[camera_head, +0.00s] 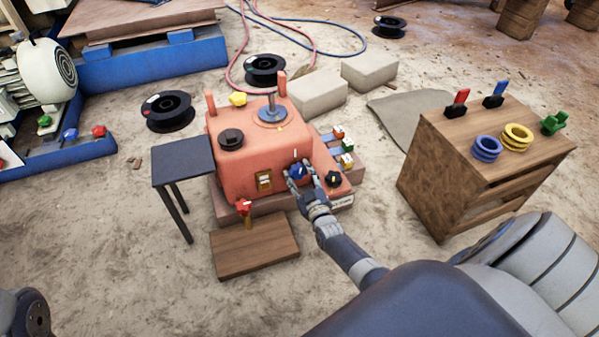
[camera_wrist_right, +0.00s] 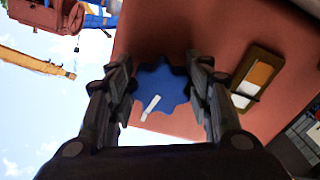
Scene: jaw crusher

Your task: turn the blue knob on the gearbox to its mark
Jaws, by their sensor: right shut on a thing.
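The gearbox (camera_head: 240,145) is a salmon-red housing in the middle of the head view. The blue knob (camera_head: 298,170) is on its front face. In the right wrist view the blue knob (camera_wrist_right: 161,88) is lobed, with a white pointer line running toward the lower left. My right gripper (camera_head: 299,184) is shut on the knob, one finger on each side of it. It also shows in the wrist view (camera_wrist_right: 165,98).
A switch plate (camera_head: 264,181) sits left of the knob and a black knob (camera_head: 333,179) right of it. A red-handled valve (camera_head: 244,206) is in front. A wooden crate (camera_head: 425,170) stands right, a dark small table (camera_head: 183,160) left. Bare ground lies between gearbox and crate.

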